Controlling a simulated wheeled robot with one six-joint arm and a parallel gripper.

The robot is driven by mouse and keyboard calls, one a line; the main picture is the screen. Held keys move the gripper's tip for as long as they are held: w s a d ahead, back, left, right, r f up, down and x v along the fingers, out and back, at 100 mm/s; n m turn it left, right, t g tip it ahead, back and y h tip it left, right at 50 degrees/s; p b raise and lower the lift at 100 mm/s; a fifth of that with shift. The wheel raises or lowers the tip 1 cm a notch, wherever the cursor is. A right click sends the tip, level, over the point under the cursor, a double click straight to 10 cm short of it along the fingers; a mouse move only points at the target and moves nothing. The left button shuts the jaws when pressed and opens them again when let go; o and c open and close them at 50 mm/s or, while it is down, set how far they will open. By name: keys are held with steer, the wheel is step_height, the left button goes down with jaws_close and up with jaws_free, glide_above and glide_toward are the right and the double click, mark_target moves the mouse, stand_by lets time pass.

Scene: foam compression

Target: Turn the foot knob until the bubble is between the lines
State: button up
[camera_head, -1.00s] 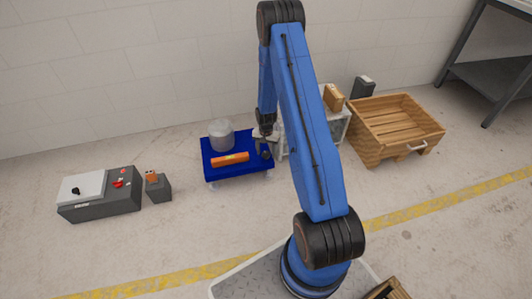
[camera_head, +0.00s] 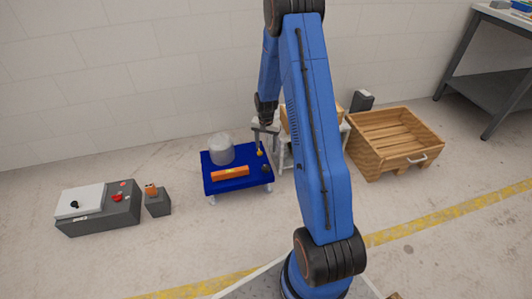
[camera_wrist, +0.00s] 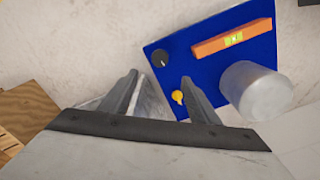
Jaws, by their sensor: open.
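A blue plate (camera_head: 240,185) on short feet carries an orange spirit level (camera_head: 230,173). In the wrist view the level (camera_wrist: 205,48) shows a yellow-green vial (camera_wrist: 234,38); the bubble's place between the lines is too small to tell. A black round knob (camera_wrist: 160,58) sits at one plate corner, and a yellow knob (camera_wrist: 178,97) near the plate edge. The yellow knob also shows in the head view (camera_head: 259,151). My gripper (camera_wrist: 160,79) is open and empty, above the plate's knob side, apart from both knobs.
A grey-white cylinder (camera_head: 221,149) stands on the plate's back left. A white stand (camera_head: 284,150) is close to the plate's right. A wooden crate (camera_head: 395,140) is further right.

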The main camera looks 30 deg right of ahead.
steer(key=shift+r, duration=1.15)
steer(key=s+a+r+n+t, duration=0.1)
steer(key=s+a+r, duration=0.3)
steer(key=r, duration=0.5)
steer(key=s+a+r+n, duration=0.2)
steer(key=s+a+r, duration=0.25)
steer(key=r, duration=0.55)
steer(key=s+a+r+n+t, duration=0.1)
steer(key=s+a+r, duration=0.25)
steer(key=r, duration=0.55)
steer(key=s+a+r+n+t, duration=0.1)
steer(key=s+a+r+n, duration=0.1)
steer(key=s, duration=0.6)
steer(key=s+a+r+n+t, duration=0.1)
steer(key=s+r, duration=0.3)
steer(key=s, duration=0.5)
steer(key=s+a+r+n, duration=0.2)
steer(key=s+a+r, duration=0.2)
steer(key=s, duration=0.5)
steer(key=shift+s+n+t, duration=0.25)
steer(key=shift+n+t, duration=0.05)
steer(key=shift+t, duration=0.1)
